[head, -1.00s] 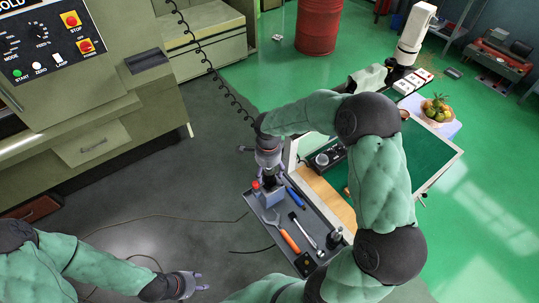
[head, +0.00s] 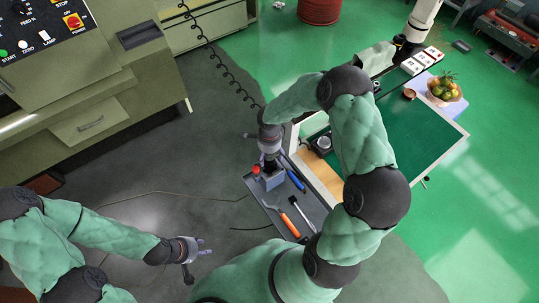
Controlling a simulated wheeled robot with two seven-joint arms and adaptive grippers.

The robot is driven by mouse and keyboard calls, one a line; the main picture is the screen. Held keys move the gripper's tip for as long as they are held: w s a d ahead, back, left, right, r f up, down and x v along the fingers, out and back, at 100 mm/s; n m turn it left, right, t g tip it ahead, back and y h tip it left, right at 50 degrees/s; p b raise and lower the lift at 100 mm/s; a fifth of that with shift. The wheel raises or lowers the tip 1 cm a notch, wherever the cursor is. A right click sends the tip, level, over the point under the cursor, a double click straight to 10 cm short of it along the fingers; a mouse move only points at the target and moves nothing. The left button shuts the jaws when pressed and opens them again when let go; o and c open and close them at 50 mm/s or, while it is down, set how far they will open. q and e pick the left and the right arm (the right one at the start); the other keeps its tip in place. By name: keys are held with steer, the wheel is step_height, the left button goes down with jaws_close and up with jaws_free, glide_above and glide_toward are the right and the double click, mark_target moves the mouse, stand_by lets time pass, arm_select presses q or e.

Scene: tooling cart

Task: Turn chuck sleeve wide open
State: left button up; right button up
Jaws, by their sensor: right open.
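A blue-grey block (head: 272,182) stands in the dark tray at the cart's left side. A dark part, apparently the chuck (head: 270,166), shows at the top of the block; its sleeve is too small and too covered to make out. My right gripper (head: 270,158) points down over the block, its fingers apart around or close to the dark part. I cannot tell whether they touch it. My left gripper (head: 204,246) is empty over the grey floor, left of the tray, with its fingers apart and pointing right.
The tray (head: 258,193) also holds a red-topped item (head: 255,170), a blue-handled tool (head: 296,181), an orange-handled tool (head: 288,223) and a brush-like tool (head: 303,212). A coiled cable (head: 215,60) hangs by the machine.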

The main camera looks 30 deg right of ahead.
steer(key=shift+f, duration=0.6)
steer(key=c, duration=1.2)
steer(key=shift+o, duration=0.2)
